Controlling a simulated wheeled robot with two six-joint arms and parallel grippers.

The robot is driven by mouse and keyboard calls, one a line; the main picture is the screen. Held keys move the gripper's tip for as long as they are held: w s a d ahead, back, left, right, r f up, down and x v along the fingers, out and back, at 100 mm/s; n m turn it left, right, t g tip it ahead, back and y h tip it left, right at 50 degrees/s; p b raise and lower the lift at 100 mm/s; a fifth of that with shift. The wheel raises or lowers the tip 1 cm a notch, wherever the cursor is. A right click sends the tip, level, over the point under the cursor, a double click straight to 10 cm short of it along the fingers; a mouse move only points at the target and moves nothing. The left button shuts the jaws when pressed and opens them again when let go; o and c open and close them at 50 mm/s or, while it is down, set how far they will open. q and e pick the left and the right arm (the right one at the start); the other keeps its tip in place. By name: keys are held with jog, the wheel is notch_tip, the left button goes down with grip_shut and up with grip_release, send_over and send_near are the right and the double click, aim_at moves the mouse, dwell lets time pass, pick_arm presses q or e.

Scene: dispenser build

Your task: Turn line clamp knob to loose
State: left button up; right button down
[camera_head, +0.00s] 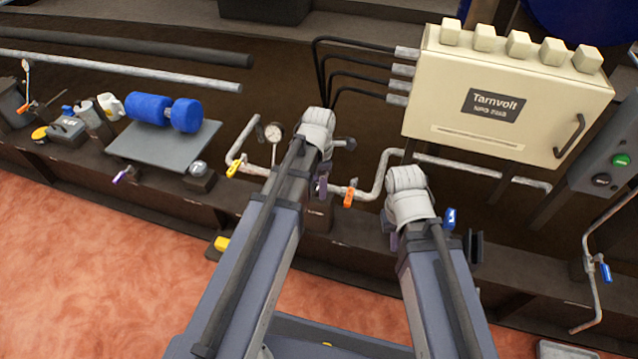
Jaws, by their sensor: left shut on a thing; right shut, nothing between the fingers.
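My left gripper (318,130) is at the pipework in the middle, under its pale wrist. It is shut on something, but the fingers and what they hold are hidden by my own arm. A small dark knob-like part (345,144) shows just right of the wrist; I cannot tell whether it is the line clamp knob. My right gripper (408,200) is right of it, below the beige cabinet. It is shut and empty, with its fingertips mostly hidden. No line clamp knob can be clearly identified.
A beige Tarnvolt cabinet (510,95) stands at the upper right. Pipes carry a gauge (274,132), a yellow handle (234,171) and an orange handle (348,197). A blue cylinder unit (148,108) sits on a grey plate (160,150) at left.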

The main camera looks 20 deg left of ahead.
pick_arm(q)
jog(key=o, duration=1.4)
jog(key=shift+r, duration=0.1)
notch_tip(320, 180, up, 8)
jog(key=p, duration=0.8)
jog(key=shift+f, duration=0.2)
